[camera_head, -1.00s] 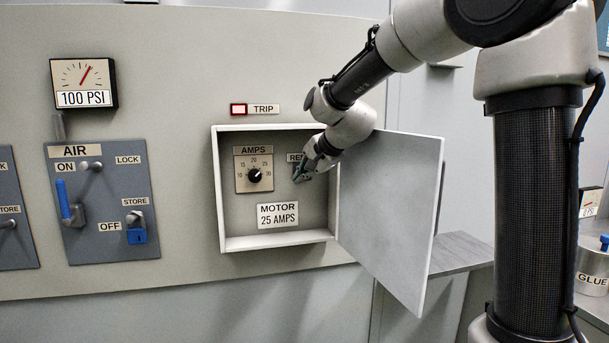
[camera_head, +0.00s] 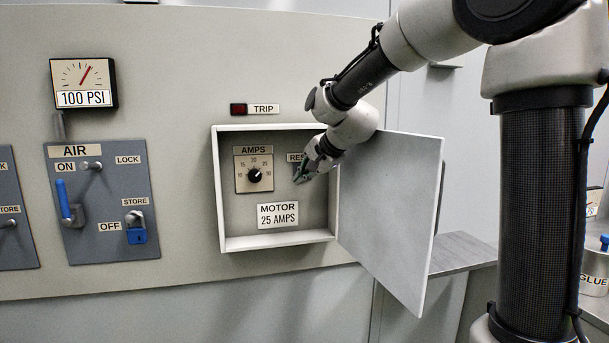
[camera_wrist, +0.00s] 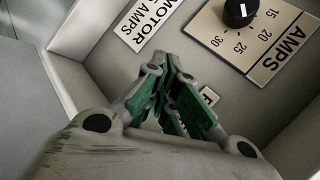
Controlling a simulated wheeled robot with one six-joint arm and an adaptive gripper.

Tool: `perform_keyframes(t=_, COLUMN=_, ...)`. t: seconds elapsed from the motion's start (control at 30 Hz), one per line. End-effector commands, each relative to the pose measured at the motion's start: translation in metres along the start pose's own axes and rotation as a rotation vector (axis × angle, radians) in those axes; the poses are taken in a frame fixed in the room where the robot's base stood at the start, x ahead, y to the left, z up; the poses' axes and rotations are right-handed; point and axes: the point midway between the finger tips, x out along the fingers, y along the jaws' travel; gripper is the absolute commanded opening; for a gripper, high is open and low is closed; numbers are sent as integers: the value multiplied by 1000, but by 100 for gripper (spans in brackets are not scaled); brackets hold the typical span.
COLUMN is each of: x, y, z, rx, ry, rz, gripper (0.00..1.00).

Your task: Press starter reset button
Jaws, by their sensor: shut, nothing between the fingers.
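My gripper (camera_head: 302,174) is shut and empty, reaching into the open starter box (camera_head: 228,243) with its fingertips at the spot just below the RESET label (camera_head: 293,157). The reset button itself is hidden behind the fingers, so I cannot tell how far it is pressed. In the wrist view, my gripper (camera_wrist: 172,68) points at the box's back panel, and part of the RESET label (camera_wrist: 209,97) shows beside the fingers. The TRIP lamp (camera_head: 238,109) above the box is dark red and unlit.
The box door (camera_head: 390,215) stands open to the right, under my arm. The AMPS dial (camera_head: 254,175) and the MOTOR 25 AMPS label (camera_head: 278,215) are left of and below my gripper. The AIR panel (camera_head: 100,200) is farther left.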

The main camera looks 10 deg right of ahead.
Motion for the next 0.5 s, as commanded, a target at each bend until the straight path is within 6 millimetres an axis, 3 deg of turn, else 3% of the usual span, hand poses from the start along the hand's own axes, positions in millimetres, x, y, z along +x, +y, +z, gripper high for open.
perform_keyframes(t=0.5, x=-35, y=25, z=26, rx=-1, ry=-1, rz=-1, gripper=0)
